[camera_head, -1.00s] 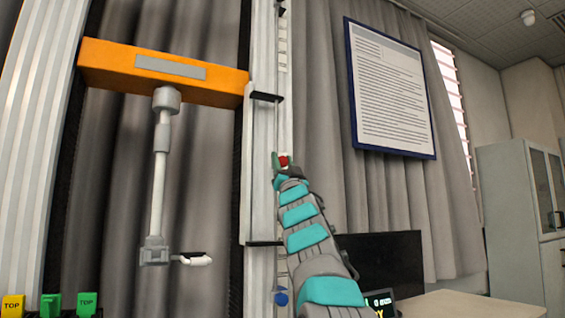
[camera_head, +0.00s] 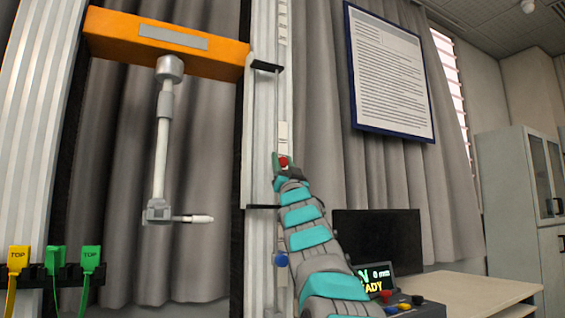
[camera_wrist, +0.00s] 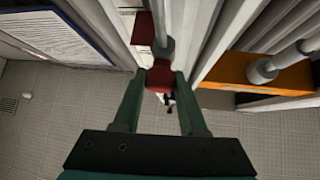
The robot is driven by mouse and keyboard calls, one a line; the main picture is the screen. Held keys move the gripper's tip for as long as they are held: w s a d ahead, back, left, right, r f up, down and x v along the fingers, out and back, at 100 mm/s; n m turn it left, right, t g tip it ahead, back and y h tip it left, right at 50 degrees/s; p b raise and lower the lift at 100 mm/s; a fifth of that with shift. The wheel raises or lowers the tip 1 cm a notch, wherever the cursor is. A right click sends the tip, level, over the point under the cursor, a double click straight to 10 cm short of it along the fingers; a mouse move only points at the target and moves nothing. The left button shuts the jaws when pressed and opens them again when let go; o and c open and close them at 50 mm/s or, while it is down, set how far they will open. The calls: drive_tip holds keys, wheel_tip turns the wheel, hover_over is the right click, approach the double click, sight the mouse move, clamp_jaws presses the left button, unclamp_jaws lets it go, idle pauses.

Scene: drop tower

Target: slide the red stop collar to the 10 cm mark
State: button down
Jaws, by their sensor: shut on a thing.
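The red stop collar (camera_head: 283,161) shows as a small red piece on the thin vertical rail beside the tower's right column (camera_head: 260,140). In the head view it sits between the two black clips. My gripper (camera_head: 281,163) is at the collar, with my arm reaching up from below. In the wrist view a red knob (camera_wrist: 160,76) is pinched between the fingertips of my gripper (camera_wrist: 158,80). A second red block (camera_wrist: 145,28) shows just beyond, by a grey rod (camera_wrist: 163,25). White label strips (camera_head: 283,25) line the rail; I cannot read a 10 cm mark.
A blue knob (camera_head: 280,259) sits lower on the rail. An upper black clip (camera_head: 265,66) and a lower one (camera_head: 262,207) stick out from the column. The orange crossbeam (camera_head: 165,38) is left. A monitor (camera_head: 378,240) and desk (camera_head: 480,296) stand right.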

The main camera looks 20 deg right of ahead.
drive_tip(key=shift+c, duration=2.3)
unclamp_jaws()
drive_tip(key=shift+b+v, duration=0.6)
drive_tip(key=shift+v, duration=0.2)
drive_tip(key=b+v, duration=0.2)
drive_tip(key=v, duration=0.4)
